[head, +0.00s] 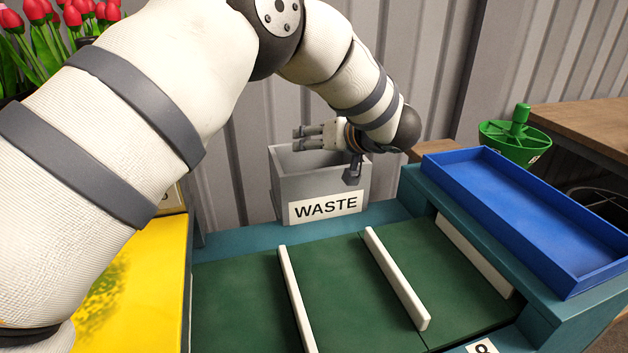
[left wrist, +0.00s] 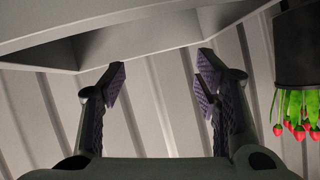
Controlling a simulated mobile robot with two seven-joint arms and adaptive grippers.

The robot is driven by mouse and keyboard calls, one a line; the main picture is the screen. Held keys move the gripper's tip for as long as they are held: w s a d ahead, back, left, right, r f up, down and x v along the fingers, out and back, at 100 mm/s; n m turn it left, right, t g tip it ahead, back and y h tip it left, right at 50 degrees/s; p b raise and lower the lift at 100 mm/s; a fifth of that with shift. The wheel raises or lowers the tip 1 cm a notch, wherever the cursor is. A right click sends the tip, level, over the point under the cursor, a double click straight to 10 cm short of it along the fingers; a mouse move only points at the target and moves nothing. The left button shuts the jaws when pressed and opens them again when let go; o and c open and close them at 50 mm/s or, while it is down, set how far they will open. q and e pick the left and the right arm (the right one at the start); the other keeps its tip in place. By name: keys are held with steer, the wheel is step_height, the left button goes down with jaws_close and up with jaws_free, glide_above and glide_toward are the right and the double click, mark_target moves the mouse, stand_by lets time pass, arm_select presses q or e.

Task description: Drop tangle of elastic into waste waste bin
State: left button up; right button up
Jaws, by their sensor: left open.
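The grey waste bin (head: 281,187), with a white WASTE label (head: 326,206), stands at the back of the bench. My left gripper (head: 305,137) is over the bin, close to its rim at the back. In the left wrist view my left gripper (left wrist: 162,85) is open, with nothing between its fingers. The grey bin (left wrist: 140,40) shows along the top of that view. I see no tangle of elastic in either view; the inside of the bin is mostly hidden. My right gripper is not in view.
A blue tray (head: 490,206) lies empty at the right. White strips (head: 397,277) divide the green bench top (head: 345,300), which is clear. Red tulips (head: 85,12) stand at the back left, above a yellow surface (head: 150,280).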

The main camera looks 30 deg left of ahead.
arm_select(q)
steer(key=v, duration=1)
steer(key=shift+s+d+r, duration=0.15)
steer(key=shift+d, duration=0.1)
